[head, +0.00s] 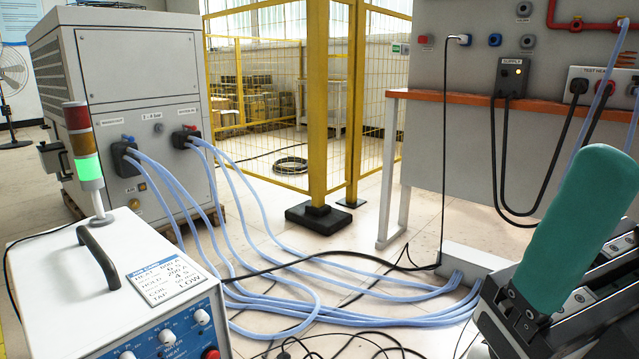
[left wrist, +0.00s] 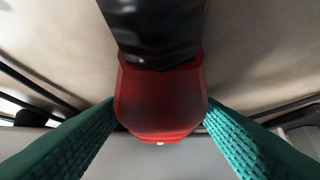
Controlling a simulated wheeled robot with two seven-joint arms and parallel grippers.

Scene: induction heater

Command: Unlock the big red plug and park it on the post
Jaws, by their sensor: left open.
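The big red plug (left wrist: 160,105) fills the middle of the left wrist view, with a thick black part (left wrist: 155,30) above it. My left gripper (left wrist: 160,125) is open, with one ribbed teal finger on each side of the plug. The fingertips are very close to its sides; I cannot tell whether they touch. The plug's lock and the post cannot be made out. In the head view, a large teal finger on black metal (head: 585,235) at the lower right looks like part of my right gripper; its opposing finger is not clearly seen. My left gripper does not show there.
A white heater unit (head: 150,290) with a signal light stands at the lower left. Pale blue hoses (head: 280,300) and dark cables cover the floor ahead. A yellow fence post (head: 318,110) stands mid-view. A grey panel (head: 450,130) with sockets stands at the right.

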